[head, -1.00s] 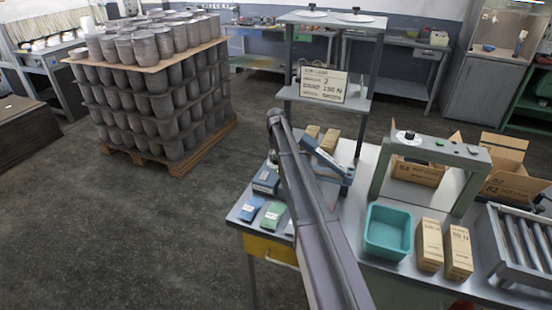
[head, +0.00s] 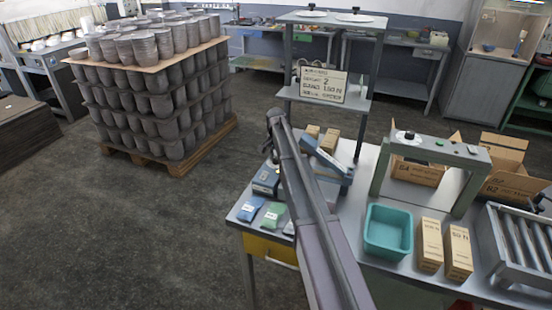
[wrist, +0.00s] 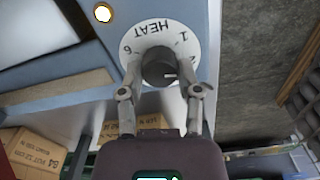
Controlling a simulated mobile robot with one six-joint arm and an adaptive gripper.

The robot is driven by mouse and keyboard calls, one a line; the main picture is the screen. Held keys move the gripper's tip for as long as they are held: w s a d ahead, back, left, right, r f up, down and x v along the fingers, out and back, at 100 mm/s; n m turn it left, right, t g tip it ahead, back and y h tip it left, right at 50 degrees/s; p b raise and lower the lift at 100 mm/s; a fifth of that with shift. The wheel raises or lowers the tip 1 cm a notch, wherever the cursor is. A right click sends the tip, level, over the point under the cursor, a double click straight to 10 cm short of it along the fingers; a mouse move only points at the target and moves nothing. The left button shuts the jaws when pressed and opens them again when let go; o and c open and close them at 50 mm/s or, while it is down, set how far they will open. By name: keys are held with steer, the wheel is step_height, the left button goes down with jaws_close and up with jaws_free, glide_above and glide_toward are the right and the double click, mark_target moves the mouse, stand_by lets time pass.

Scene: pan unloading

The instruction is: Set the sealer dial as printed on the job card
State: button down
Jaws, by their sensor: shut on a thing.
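The sealer dial shows in the wrist view as a black knob (wrist: 158,67) on a round white plate (wrist: 130,58), which is marked HEAT with 1, 2 and 6 visible. The plate sits on a blue-grey housing (wrist: 155,12). The knob's white mark points right, near the 2. My gripper (wrist: 160,88) is shut on the knob, one finger on each side. The job card (head: 322,85) stands on the rack shelf in the head view; a 2 and 150 N can be read, the smaller words are blurred. In the head view my arm hides my gripper and the dial.
A teal bin (head: 388,232) and cartons (head: 430,243) stand on the bench right of my arm. A grey frame (head: 440,150) and rollers (head: 525,235) are farther right. Blue (head: 250,208) and green (head: 273,214) packets lie at the bench's left end.

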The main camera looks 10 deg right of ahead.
steer(key=shift+m, duration=0.4)
steer(key=shift+c, duration=1.5)
jaws_free()
steer(key=shift+n, duration=0.4)
